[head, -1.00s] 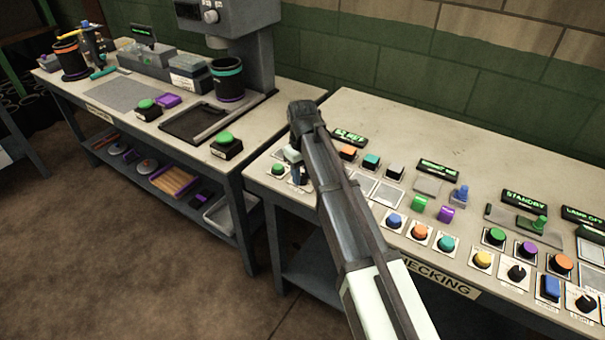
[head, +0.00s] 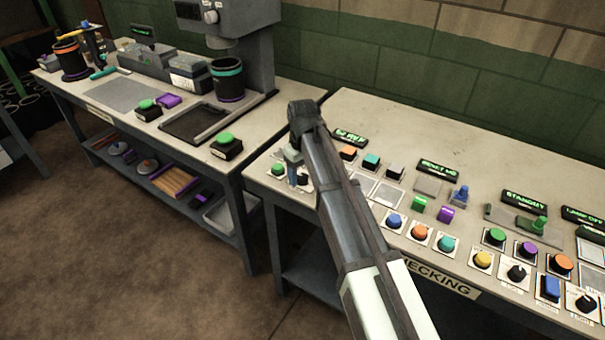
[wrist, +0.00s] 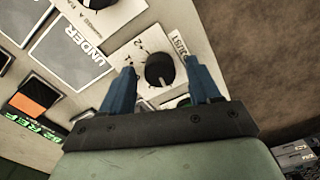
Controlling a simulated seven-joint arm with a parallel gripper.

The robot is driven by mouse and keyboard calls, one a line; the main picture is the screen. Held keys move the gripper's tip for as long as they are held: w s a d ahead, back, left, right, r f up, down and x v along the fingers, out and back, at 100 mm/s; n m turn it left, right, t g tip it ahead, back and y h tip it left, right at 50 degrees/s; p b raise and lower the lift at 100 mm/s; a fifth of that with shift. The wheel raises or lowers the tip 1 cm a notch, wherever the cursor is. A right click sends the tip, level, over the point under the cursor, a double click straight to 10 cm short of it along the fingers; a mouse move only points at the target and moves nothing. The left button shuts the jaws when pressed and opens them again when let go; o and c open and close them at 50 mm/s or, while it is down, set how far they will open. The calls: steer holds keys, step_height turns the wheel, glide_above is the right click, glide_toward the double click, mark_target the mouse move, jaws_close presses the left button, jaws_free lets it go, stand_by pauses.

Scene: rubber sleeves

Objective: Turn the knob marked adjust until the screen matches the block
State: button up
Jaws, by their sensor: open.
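A black round knob (wrist: 159,70) with a white pointer mark sits on a white plate in the wrist view. The plate's printed label is partly hidden by a finger; I cannot read it fully. My gripper (wrist: 159,65) is open, its two blue fingers on either side of the knob with gaps; I cannot tell whether they touch it. In the head view my gripper (head: 296,178) is low over the near-left corner of the right table. A grey panel reading UNDER (wrist: 72,47) lies beside the knob. I cannot tell which block is meant.
An orange button (wrist: 37,92) and a green-lit display (wrist: 28,127) are near the knob. A green button (head: 278,170) stands left of my gripper. More buttons, including a blue one (head: 394,221), lie to the right. A gap separates the two tables.

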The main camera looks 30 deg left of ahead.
mark_target(302, 176)
step_height(302, 176, up, 14)
steer(key=shift+f, duration=0.25)
stand_by(0.3)
stand_by(0.4)
